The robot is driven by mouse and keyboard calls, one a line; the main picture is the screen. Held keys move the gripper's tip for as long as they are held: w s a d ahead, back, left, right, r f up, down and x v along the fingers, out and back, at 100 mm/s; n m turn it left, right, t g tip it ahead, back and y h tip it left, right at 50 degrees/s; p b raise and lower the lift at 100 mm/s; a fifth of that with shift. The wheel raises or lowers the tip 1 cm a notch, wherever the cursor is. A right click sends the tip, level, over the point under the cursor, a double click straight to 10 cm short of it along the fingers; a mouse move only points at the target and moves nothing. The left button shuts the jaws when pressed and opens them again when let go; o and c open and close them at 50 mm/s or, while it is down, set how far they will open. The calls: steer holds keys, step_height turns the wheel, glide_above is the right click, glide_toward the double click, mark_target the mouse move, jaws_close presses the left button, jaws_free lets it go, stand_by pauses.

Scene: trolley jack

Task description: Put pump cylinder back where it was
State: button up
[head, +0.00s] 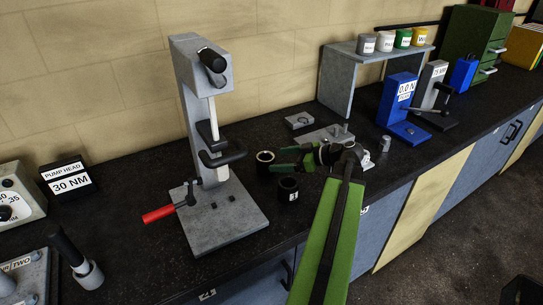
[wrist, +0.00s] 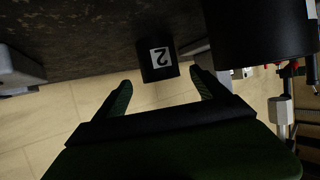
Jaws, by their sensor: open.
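Two black, open-topped cylinders stand on the dark bench, and I cannot tell which is the pump cylinder. The farther cylinder (head: 264,166) appears to be the one with a white "2" label in the wrist view (wrist: 156,70). It is ahead of my gripper (head: 279,159), roughly in line with the gap between the green fingers, apart from them. The nearer cylinder (head: 288,192), with a pale label, is beside the fingers and shows large at the wrist view's upper right (wrist: 255,35). My gripper (wrist: 158,90) is open and empty.
A grey press stand (head: 225,222) with a red-handled lever (head: 158,214) is left of the cylinders. Behind my gripper are a small grey block (head: 299,120) and a flat grey plate (head: 322,137). A small metal cylinder (head: 384,144) and blue tester (head: 399,105) are to the right.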

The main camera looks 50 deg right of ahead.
steer(key=p+v, duration=0.1)
steer(key=v, duration=0.4)
steer(key=shift+s, duration=0.15)
